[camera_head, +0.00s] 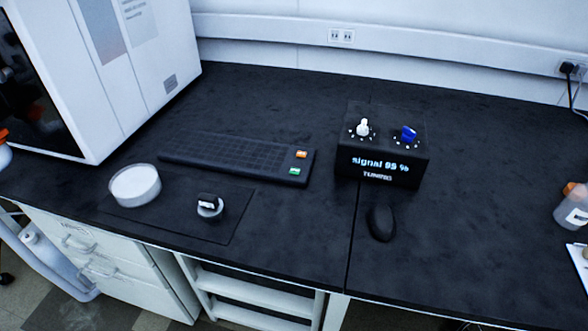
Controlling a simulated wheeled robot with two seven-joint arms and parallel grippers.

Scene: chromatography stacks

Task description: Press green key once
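The green key (295,171) is a small bright key at the right end of the black keyboard (235,157), near its front edge. An orange key (301,154) sits just behind it. The keyboard lies flat on the black bench, left of a black box. Nothing covers the green key. Neither of my grippers shows in the head view.
A black box (380,150) with a white knob (364,127), a blue knob (408,134) and a display reading "signal 99 %" and "TUNING" stands right of the keyboard. A mouse (382,223), a white round dish (135,186) and a small ring-like item (209,206) lie nearer the front.

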